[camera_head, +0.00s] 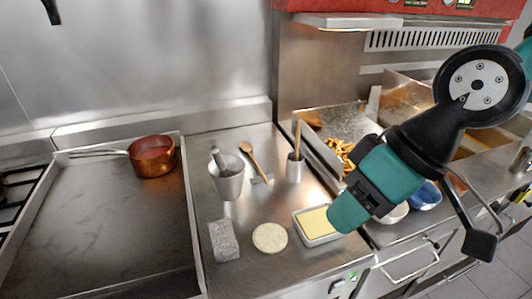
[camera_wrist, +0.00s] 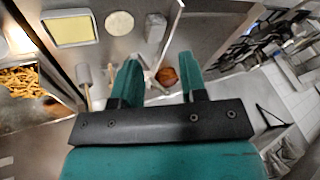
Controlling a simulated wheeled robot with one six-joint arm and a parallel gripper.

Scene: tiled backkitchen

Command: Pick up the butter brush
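I cannot tell for sure which thing is the butter brush. A wooden handle (camera_head: 297,137) stands upright out of a small grey cylinder (camera_head: 295,168) at the right of the steel counter. The handle also shows in the wrist view (camera_wrist: 89,99), left of my fingers. My gripper (camera_head: 346,214) is in front of and right of these, above the counter's right side near the butter tray. In the wrist view my gripper (camera_wrist: 160,66) has its fingers apart with nothing held between them.
A butter tray (camera_head: 299,220), a pale round disc (camera_head: 270,238) and a grey speckled block (camera_head: 223,241) lie on the front of the counter. A copper pan (camera_head: 153,157) sits on the griddle at left. A fries bin (camera_head: 338,148) is at right.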

